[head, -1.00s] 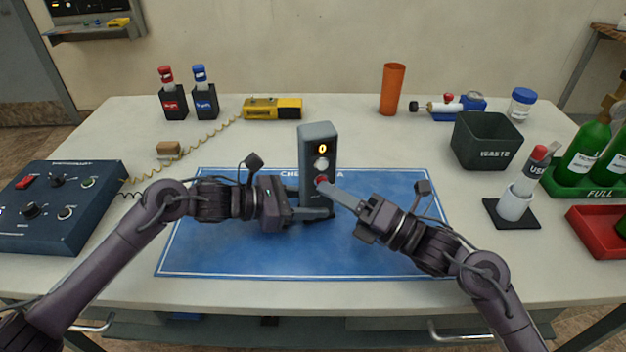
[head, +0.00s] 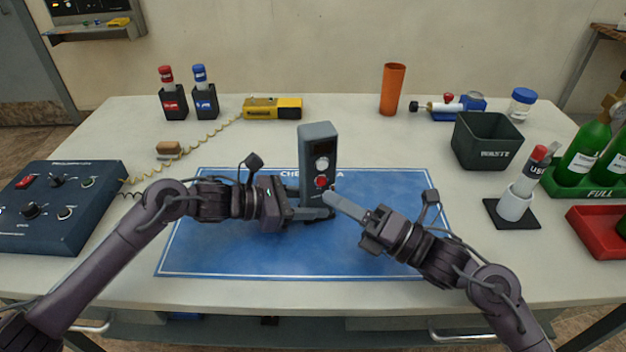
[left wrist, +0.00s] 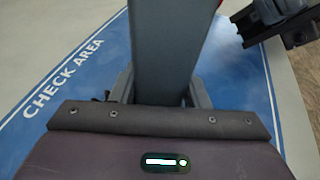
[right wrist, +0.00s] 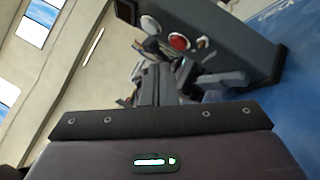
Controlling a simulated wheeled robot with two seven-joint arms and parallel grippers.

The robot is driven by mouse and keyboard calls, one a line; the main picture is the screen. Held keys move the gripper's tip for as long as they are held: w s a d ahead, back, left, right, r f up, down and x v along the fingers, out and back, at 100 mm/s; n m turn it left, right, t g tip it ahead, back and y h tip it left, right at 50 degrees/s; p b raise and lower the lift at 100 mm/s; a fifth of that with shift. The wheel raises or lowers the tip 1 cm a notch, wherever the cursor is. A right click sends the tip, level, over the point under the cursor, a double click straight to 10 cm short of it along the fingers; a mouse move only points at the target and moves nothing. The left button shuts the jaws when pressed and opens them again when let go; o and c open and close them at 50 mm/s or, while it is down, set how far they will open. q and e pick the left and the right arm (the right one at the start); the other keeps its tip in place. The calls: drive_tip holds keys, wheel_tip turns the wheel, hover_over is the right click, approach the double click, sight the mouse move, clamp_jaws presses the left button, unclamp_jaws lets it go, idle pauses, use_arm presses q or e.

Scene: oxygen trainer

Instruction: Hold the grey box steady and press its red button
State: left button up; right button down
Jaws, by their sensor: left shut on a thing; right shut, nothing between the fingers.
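The grey box (head: 318,150) stands upright on the blue check mat (head: 215,250). Its front has a dark display, a white round button (head: 321,164) and, below it, the red button (head: 321,182). My left gripper (head: 312,213) is shut on the lower part of the grey box, and its fingers flank the box in the left wrist view (left wrist: 165,60). My right gripper (head: 331,197) is shut and empty, its tip just right of and below the red button, apart from it. The right wrist view shows the red button (right wrist: 179,42) uncovered beyond the fingers.
A dark control panel (head: 60,205) stands at left, with a coiled cord to a yellow device (head: 272,108). An orange cup (head: 393,90), a waste bin (head: 486,140) and a white holder (head: 515,203) stand right. The mat around the box is mostly clear.

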drive_tip(key=shift+s+d, duration=0.25)
drive_tip(key=shift+s, duration=0.55)
drive_tip(key=shift+s+d, duration=0.2)
drive_tip(key=shift+s, duration=0.6)
drive_tip(key=shift+s+d, duration=0.25)
drive_tip(key=shift+s, duration=0.55)
use_arm(q)
drive_tip(key=o, duration=0.8)
drive_tip(key=shift+o, duration=0.2)
